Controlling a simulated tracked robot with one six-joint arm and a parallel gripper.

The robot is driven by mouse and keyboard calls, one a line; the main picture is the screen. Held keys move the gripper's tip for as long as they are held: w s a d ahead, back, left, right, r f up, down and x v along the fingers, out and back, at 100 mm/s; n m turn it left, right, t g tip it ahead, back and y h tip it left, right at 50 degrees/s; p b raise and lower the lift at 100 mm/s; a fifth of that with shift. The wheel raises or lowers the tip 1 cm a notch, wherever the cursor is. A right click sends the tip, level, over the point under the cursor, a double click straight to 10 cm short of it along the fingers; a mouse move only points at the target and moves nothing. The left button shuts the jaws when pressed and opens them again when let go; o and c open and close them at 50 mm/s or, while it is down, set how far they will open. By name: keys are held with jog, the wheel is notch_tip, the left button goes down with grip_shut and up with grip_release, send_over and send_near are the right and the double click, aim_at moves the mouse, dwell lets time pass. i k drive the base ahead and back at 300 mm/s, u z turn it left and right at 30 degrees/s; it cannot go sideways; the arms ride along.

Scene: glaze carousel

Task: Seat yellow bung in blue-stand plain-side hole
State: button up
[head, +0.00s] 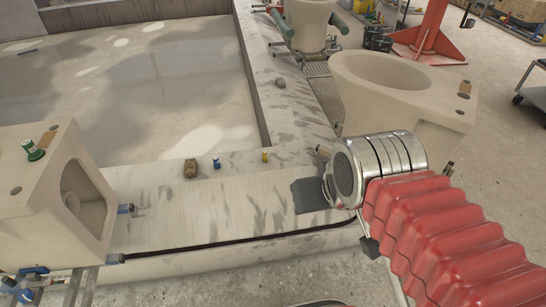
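The yellow bung (265,156) stands small and upright on the pale, stained ledge, left of my gripper and apart from it. The pale casting (92,188) at the left rests on a metal stand with blue fittings (36,270). Its top face has a dark, empty-looking hole (15,191) at the near left. A green bung (35,152) sits farther back on that face, close to a tan patch (52,127). My gripper (322,152) is mostly hidden by my chrome wrist; only a small tip shows, so its opening is unclear.
A blue bung (216,163) and a brown lump (190,168) stand left of the yellow bung on the ledge (160,222). A grey flat piece (308,196) lies below my wrist. Another pale casting (402,92) stands behind my arm. The ledge between is largely clear.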

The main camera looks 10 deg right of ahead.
aim_at(59, 210)
jog(key=z, duration=0.05)
jog(key=i, duration=1)
